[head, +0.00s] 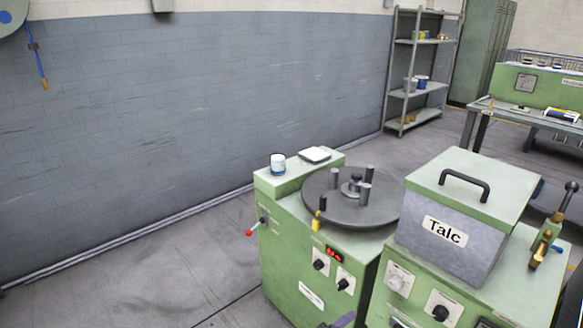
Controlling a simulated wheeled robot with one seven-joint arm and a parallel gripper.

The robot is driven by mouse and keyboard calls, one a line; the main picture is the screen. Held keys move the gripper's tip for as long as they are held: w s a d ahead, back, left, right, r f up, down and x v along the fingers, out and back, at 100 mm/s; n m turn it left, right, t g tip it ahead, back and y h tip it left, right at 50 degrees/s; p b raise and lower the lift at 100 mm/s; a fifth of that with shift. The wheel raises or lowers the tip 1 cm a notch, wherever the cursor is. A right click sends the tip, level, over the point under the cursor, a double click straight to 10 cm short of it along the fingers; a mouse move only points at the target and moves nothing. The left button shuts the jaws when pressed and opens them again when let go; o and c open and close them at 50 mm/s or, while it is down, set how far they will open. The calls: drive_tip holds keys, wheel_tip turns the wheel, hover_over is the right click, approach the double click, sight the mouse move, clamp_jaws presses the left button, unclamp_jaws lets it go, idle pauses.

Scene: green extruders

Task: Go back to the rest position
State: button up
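My gripper is not in the head view. The nearest machine is a green extruder unit (300,232) with a dark round turntable (345,210) on top. The turntable carries several upright grey pegs. A box labelled Talc (440,243) with a green lid and black handle stands to its right; the lid looks closed. A small purplish-grey piece shows at the bottom edge, in front of the machine; I cannot tell what it is.
A lever (557,223) stands at right. A grey shelf rack (416,88) and a workbench (510,112) are further back. The floor at left (130,265) is clear.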

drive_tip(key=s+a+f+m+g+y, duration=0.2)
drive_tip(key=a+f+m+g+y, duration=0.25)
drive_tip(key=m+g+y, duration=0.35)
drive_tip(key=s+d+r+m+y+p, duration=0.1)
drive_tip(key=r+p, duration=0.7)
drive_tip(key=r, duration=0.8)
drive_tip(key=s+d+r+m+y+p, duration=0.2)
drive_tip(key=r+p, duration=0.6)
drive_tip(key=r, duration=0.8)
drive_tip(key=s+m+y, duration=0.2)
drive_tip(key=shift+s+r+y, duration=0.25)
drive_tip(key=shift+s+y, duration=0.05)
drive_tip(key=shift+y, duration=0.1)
